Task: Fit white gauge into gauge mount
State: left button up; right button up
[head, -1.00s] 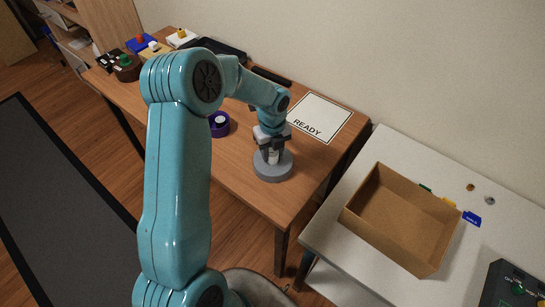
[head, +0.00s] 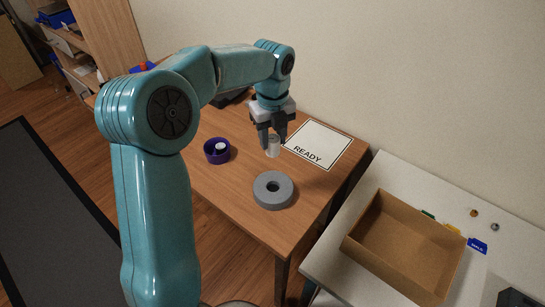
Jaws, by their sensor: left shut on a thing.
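My left gripper (head: 273,133) is shut on the white gauge (head: 272,148), a small white cylinder pointing down between the fingers. The grey round gauge mount (head: 273,202) stands near the front edge of the wooden table, and its dark central hole is empty. In the picture the gauge is above and behind the mount, apart from it. I cannot tell its exact height above the table. My right gripper is not in view.
A purple round holder (head: 213,157) with a white piece inside sits left of the mount. A white READY sheet (head: 325,142) lies to the right. A cardboard box (head: 370,260) stands on the white table at right. My left arm hides the table's far left.

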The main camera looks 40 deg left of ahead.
pick_arm(q)
notch_tip(320, 180, up, 2)
jog(key=shift+r, duration=0.1)
notch_tip(320, 180, down, 10)
jog(key=b, duration=0.3)
notch_tip(320, 180, down, 6)
jog(key=b, duration=0.4)
jog(key=shift+p, duration=0.5)
dwell(1.6)
